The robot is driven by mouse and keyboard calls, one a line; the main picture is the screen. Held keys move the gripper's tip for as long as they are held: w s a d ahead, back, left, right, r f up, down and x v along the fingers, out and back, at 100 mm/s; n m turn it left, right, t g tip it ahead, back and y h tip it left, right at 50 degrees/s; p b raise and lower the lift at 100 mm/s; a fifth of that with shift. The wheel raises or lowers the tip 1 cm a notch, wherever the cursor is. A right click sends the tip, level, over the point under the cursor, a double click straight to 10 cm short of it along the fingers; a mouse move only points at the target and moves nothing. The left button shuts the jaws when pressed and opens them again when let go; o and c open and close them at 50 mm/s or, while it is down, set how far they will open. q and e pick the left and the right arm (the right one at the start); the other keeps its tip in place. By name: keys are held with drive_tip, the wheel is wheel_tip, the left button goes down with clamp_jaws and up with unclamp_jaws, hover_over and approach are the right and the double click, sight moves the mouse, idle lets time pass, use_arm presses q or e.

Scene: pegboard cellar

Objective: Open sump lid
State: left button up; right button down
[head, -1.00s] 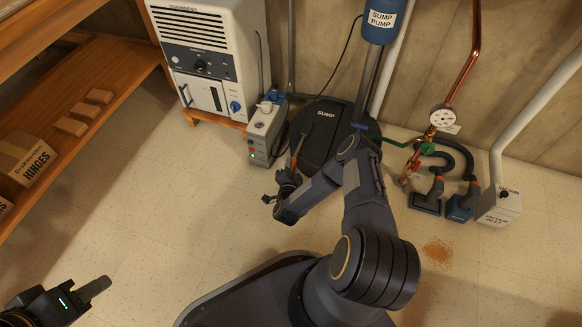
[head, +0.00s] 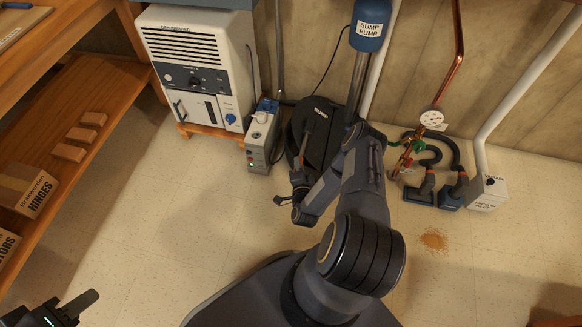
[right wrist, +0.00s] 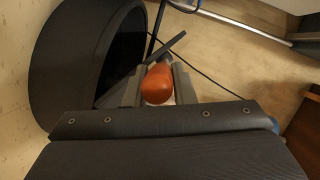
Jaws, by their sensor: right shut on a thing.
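The black round sump lid (head: 322,112), marked SUMP, is on the floor by the back wall, below the blue sump pump (head: 369,25). A dark curved rim shows at its left side, and my right arm hides part of it. My right gripper (head: 301,180) is at the lid's near side, shut on the orange handle (right wrist: 157,84) of a tool. The tool's dark flat end (head: 307,128) lies over the lid; whether it touches is unclear. The right wrist view shows a dark round wall (right wrist: 62,60) beside the tool. My left gripper (head: 80,305) is at the lower left, partly cut off.
A white dehumidifier (head: 195,60) and a grey box (head: 261,138) stand left of the lid. A copper pipe with a gauge (head: 431,118), black hoses and a white vacuum inlet (head: 489,192) are at right. Wooden shelves (head: 95,88) fill the left. The middle floor is open.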

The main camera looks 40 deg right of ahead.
drive_tip(key=shift+s+d+r+m, duration=0.25)
drive_tip(key=shift+s+r+m, duration=0.05)
drive_tip(key=shift+r, duration=0.2)
drive_tip(key=s+d+r+m+t+b, duration=0.2)
drive_tip(key=s+d+m, duration=0.3)
drive_tip(key=s+d, duration=0.1)
drive_tip(key=shift+s+m+h+b, duration=0.3)
drive_tip(key=shift+s+b, duration=0.1)
drive_tip(key=shift+s, duration=0.2)
drive_tip(key=shift+d, duration=0.15)
drive_tip(key=c, duration=1.2)
unclamp_jaws()
